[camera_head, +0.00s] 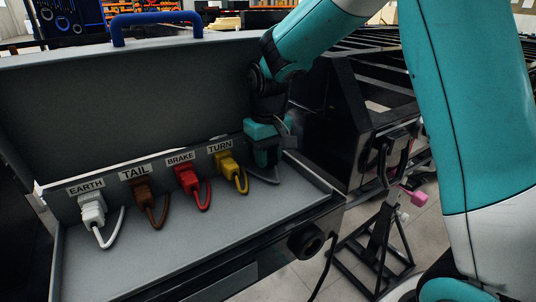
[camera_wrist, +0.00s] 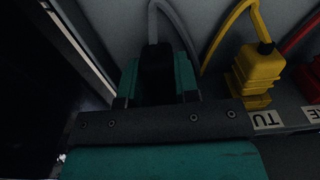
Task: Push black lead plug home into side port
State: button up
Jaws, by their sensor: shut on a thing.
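My gripper (camera_head: 266,155) is at the right end of the row of plugs in the grey box. In the wrist view its two teal fingers (camera_wrist: 157,85) are shut on the black plug (camera_wrist: 157,62), one on each side. A grey-looking lead (camera_wrist: 153,22) runs from the plug and bends to the right. In the head view a dark lead loop (camera_head: 263,179) shows below the fingers. No side label or port opening shows; my gripper covers that spot, so I cannot tell how deep the plug sits.
The yellow TURN plug (camera_head: 228,164) stands close to the left of my gripper. Red (camera_head: 188,180), brown (camera_head: 145,197) and white (camera_head: 93,208) plugs follow further left. The raised box lid (camera_head: 140,90) stands behind. The tray floor (camera_head: 200,235) in front is clear.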

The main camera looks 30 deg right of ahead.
jog(key=shift+w+p, duration=0.45)
jog(key=shift+w, duration=0.2)
jog(key=o, duration=1.1)
